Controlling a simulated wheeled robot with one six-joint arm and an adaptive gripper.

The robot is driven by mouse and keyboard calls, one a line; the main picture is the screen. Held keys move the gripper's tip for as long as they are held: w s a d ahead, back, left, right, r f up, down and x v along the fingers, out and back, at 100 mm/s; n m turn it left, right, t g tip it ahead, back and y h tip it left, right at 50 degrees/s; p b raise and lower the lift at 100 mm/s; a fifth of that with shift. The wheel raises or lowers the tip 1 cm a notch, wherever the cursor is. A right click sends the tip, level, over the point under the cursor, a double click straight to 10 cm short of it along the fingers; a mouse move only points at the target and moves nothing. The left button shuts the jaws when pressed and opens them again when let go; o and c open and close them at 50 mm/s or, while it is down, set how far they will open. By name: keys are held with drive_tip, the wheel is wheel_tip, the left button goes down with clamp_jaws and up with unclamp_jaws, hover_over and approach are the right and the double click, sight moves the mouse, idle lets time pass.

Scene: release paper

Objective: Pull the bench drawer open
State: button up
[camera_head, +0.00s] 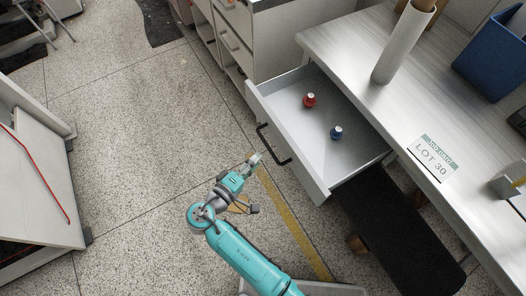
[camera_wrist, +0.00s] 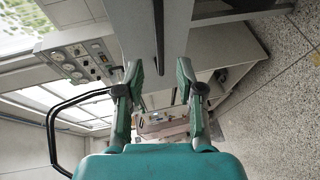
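The bench drawer (camera_head: 312,158) stands pulled out from under the metal-topped bench, its inside in plain view in the head view. Its black bar handle (camera_head: 273,146) is on the front face. My gripper (camera_head: 256,184) is just left of and below the handle in the picture, with a gap seen between them. In the wrist view my gripper (camera_wrist: 160,75) has its two fingers apart. A dark straight bar (camera_wrist: 158,40) shows beyond and between them; I cannot tell whether it is the handle. Nothing is seen held.
A red knob-like item (camera_head: 310,100) and a blue one (camera_head: 337,132) lie in the drawer. The bench top (camera_head: 345,45) carries a paper roll (camera_head: 402,45), a blue bin (camera_head: 492,58) and a LOT 30 sign (camera_head: 433,158). Open speckled floor (camera_head: 130,130) lies to the left.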

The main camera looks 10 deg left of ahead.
drive_tip(key=shift+v, duration=2.1)
drive_tip(key=d+f+n+g+y, duration=0.1)
drive_tip(key=d+f+g+y, duration=0.15)
drive_tip(key=d+f, duration=0.8)
drive_tip(key=s+d+f+m+y, duration=0.15)
drive_tip(key=s+d+y, duration=0.35)
drive_tip(key=s+d, duration=0.55)
drive_tip(key=s+d+r+m+y, duration=0.2)
drive_tip(key=s+d+r+m, duration=0.2)
drive_tip(key=s+r, duration=0.5)
drive_tip(key=s+d+r+m+t, duration=0.1)
drive_tip(key=s+r+m+t, duration=0.1)
drive_tip(key=r, duration=0.5)
drive_tip(key=s+d+r+m+t+h, duration=0.1)
drive_tip(key=s+r+m, duration=0.3)
drive_tip(key=s+r, duration=0.2)
drive_tip(key=shift+d+r+t, duration=0.15)
drive_tip(key=shift+r+t, duration=0.2)
drive_tip(key=shift+r, duration=0.35)
